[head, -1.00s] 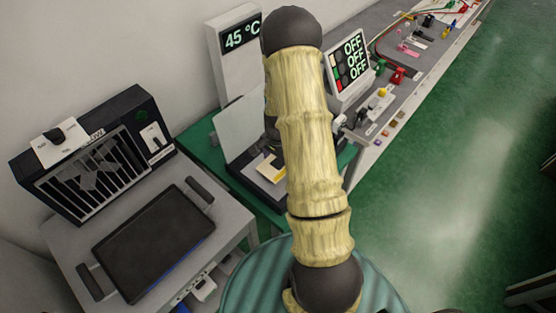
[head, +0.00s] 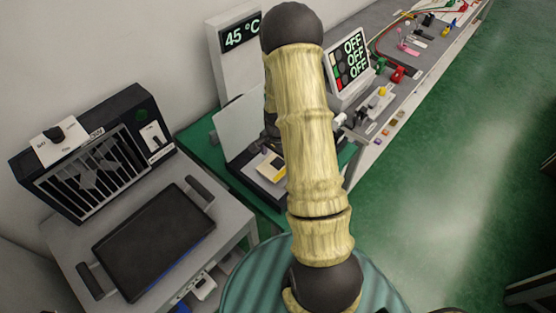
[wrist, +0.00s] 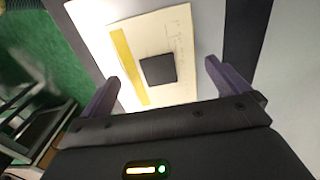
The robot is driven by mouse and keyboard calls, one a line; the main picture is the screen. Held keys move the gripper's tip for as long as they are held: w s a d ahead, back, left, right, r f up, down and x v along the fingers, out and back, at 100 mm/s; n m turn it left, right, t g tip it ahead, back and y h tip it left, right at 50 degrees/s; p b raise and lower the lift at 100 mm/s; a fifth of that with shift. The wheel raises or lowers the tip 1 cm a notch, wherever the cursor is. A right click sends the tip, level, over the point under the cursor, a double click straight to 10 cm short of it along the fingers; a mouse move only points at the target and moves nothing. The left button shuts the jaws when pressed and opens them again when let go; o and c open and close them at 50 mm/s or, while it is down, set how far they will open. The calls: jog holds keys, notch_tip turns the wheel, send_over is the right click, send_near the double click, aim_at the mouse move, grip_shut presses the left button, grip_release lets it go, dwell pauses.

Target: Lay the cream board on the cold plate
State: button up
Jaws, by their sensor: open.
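The cream board (wrist: 172,40) lies flat below my gripper in the wrist view, with a yellow stripe along one side and a black square part on it. My gripper (wrist: 162,72) is open, its two purple-grey fingers apart on either side of the board's near part, with nothing held. In the head view a small part of the cream board (head: 273,168) shows in an open-lidded dark device (head: 268,190), beside my arm; my arm hides much of it. I cannot tell for sure which thing is the cold plate.
A black tray with two handles (head: 153,243) is on a grey table at left, in front of a black slatted oven-like box (head: 95,160). A white tower reads 45 °C (head: 240,55). A screen reads OFF (head: 350,65).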

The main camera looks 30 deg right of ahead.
aim_at(278, 163)
notch_tip(278, 163, up, 11)
jog(key=b, duration=0.1)
jog(key=shift+b, duration=0.3)
dwell(0.4)
jog(key=s+a+r+n+t, duration=0.1)
jog(key=s+a+r+n, duration=0.2)
jog(key=s+a+n, duration=0.3)
jog(key=s+a+r+n+t, duration=0.1)
jog(key=s+a+r+n, duration=0.3)
jog(key=s+a+n, duration=0.2)
jog(key=shift+s+a+r+n+t, duration=0.3)
jog(key=shift+a+n, duration=0.5)
jog(key=shift+n, duration=0.2)
jog(key=shift+f, duration=0.1)
